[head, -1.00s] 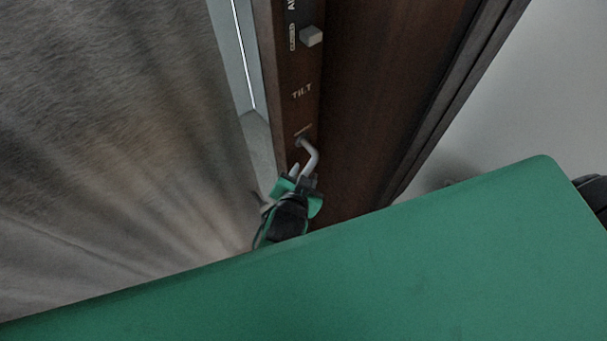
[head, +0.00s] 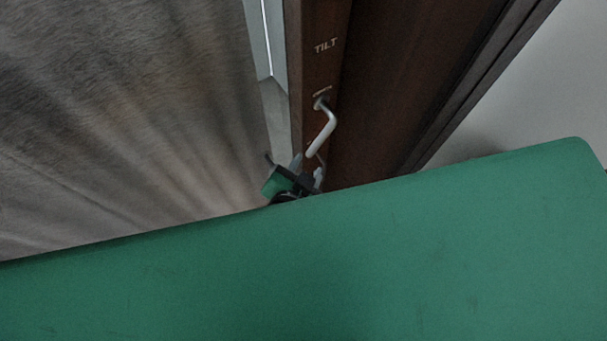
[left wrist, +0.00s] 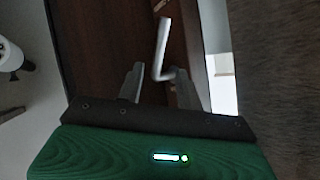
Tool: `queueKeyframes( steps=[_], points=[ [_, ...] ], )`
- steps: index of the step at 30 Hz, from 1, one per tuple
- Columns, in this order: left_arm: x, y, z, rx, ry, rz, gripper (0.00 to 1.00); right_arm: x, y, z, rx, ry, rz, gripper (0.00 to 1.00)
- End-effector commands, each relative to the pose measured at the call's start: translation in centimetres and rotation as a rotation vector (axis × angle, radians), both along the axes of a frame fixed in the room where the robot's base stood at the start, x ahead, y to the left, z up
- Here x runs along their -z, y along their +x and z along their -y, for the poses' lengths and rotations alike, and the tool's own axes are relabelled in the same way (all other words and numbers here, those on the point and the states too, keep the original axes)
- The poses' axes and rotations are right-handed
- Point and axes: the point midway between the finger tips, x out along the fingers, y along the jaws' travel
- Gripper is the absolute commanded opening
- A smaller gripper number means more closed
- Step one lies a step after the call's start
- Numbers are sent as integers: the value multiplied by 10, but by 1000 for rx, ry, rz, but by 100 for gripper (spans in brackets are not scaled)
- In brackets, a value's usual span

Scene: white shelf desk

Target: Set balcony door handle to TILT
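The balcony door handle (head: 323,134) is a pale, bent metal lever on the dark wooden door frame. It sits below the TILT label (head: 326,46), with its grip pointing down and slightly left in the head view. My left gripper (head: 307,170), green and black, is just below the lever's lower end, its fingers apart. In the left wrist view, the open fingers (left wrist: 158,86) frame the handle's bend (left wrist: 158,76), and the long part runs upward beyond them. Whether the lever lies between the fingers in depth is unclear. My right gripper is not in view.
A grey-brown curtain (head: 120,110) hangs left of the door frame (head: 400,80), close to my left gripper. A pale wall (head: 560,80) is at the right. My own green body covers the lower part of the head view.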

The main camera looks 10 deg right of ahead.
Motion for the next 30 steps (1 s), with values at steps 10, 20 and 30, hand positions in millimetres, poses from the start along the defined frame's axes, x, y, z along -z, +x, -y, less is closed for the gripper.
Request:
queueKeyframes(
  steps=[10, 20, 30],
  points=[
    [-9, -15, -9, 0, 0, 0, 36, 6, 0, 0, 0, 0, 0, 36],
    [9, -12, -7, 2, 13, -16, 5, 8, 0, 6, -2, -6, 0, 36],
    [231, -6, -26, -18, 123, -246, 0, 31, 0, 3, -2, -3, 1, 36]
  ],
)
